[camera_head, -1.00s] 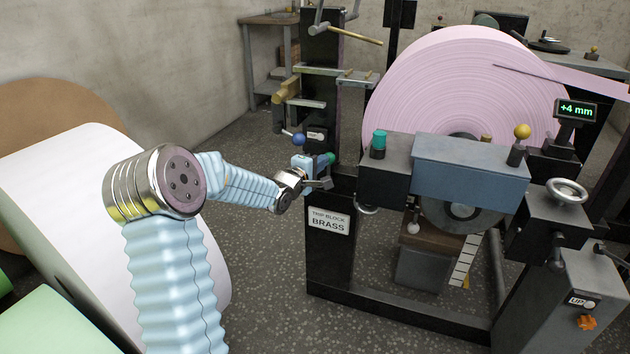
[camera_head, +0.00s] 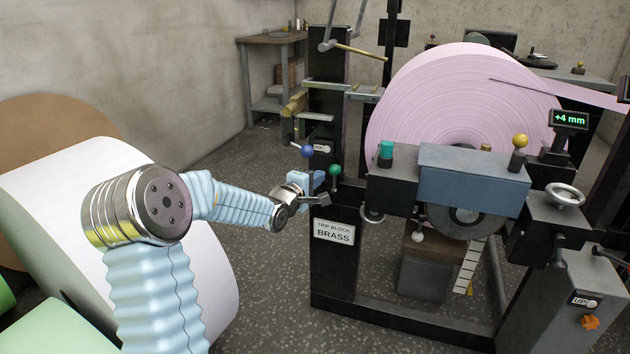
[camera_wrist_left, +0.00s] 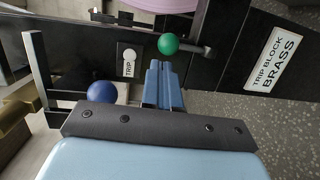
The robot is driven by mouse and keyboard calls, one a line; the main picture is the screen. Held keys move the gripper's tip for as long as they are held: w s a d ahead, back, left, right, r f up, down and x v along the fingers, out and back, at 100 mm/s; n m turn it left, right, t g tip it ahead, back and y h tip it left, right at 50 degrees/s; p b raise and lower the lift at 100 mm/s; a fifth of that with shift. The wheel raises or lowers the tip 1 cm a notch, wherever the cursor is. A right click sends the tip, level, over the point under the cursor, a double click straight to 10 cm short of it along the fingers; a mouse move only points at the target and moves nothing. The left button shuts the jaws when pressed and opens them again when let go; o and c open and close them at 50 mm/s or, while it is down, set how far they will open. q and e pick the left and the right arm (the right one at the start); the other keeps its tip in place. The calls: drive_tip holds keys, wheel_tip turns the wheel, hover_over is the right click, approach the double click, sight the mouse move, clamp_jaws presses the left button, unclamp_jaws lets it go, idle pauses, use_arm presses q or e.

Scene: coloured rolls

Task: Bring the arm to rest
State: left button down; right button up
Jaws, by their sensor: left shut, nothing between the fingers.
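My left arm comes in from the left in the head view, its light blue ribbed sleeve bent at a metal joint (camera_head: 137,205). My left gripper (camera_head: 320,177) is shut and empty beside the machine's dark post, just below and left of the green knob (camera_head: 335,170). My right gripper is not in view.
The post carries a "TRIP BLOCK BRASS" sign (camera_head: 334,232). A large pink roll (camera_head: 440,100) is mounted on the machine at right. A white roll (camera_head: 60,180) and a brown roll (camera_head: 50,115) stand at left. Speckled floor (camera_head: 260,290) is open between them.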

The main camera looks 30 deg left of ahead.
use_arm(q)
drive_tip(key=s+r, duration=0.1)
drive_tip(key=s, duration=0.7)
drive_tip(key=s+d+f+m+g+h, duration=0.1)
drive_tip(key=d+f+m+g, duration=0.1)
drive_tip(key=d+f, duration=0.55)
drive_tip(key=s+d+f+m+g+h, duration=0.1)
drive_tip(key=d+f+m+g, duration=0.25)
drive_tip(key=f, duration=0.65)
drive_tip(key=s+d+f+m+g+h, duration=0.1)
drive_tip(key=s+d+f+m+g, duration=0.1)
drive_tip(key=d+f, duration=0.55)
drive_tip(key=s+d+f+m+g+h, duration=0.1)
drive_tip(key=s+d+f+m+g, duration=0.3)
drive_tip(key=s+d+f, duration=0.2)
drive_tip(key=s+d+f+m+g, duration=0.5)
drive_tip(key=s+f, duration=0.6)
drive_tip(key=s, duration=0.4)
drive_tip(key=shift+d+h, duration=0.4)
drive_tip(key=shift+d, duration=0.4)
